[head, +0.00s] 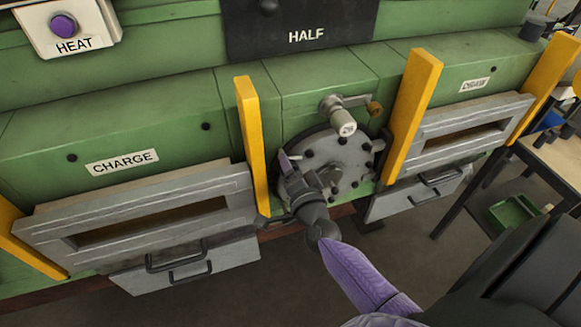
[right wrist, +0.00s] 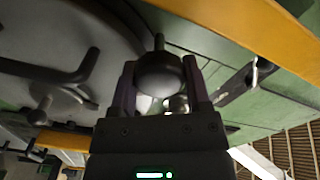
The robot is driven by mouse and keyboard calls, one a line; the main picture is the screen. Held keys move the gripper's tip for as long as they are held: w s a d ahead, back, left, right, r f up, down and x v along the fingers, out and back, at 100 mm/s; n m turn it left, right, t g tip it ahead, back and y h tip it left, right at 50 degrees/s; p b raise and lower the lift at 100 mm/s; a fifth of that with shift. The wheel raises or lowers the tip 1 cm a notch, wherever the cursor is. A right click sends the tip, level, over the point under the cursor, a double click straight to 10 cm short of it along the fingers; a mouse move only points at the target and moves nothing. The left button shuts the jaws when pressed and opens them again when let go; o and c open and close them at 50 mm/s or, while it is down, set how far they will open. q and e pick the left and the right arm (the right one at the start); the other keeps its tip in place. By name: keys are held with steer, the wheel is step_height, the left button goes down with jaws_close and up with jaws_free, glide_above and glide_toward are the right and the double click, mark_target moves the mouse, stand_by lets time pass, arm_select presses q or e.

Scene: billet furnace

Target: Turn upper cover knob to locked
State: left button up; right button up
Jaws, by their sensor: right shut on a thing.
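A round grey bolted cover (head: 345,165) sits on the green furnace front between two yellow posts. A light grey knob (head: 344,124) on a metal arm stands above it, with a brass piece to its right. A dark ball-ended knob (head: 315,212) sticks out at the cover's lower left. My right gripper (head: 324,238), with purple fingers, is at this dark knob. In the right wrist view the dark ball (right wrist: 160,72) sits between the two fingers of my right gripper (right wrist: 163,85), which is shut on it. The knob's base is partly hidden. My left gripper is not in view.
The charge door (head: 205,180) is left of the cover and another door (head: 465,122) is right. Yellow posts (head: 252,140) (head: 412,105) stand close on both sides of the cover. A table with a green tray (head: 515,212) is at the right.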

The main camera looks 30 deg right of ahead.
steer(key=m, duration=0.4)
steer(key=shift+f+m+b, duration=0.15)
steer(key=shift+m+b, duration=0.15)
steer(key=shift+b, duration=0.1)
steer(key=shift+m, duration=0.5)
steer(key=o, duration=1.3)
steer(key=shift+c, duration=0.2)
steer(key=v, duration=1)
steer(key=shift+b, duration=0.3)
steer(key=shift+d, duration=0.1)
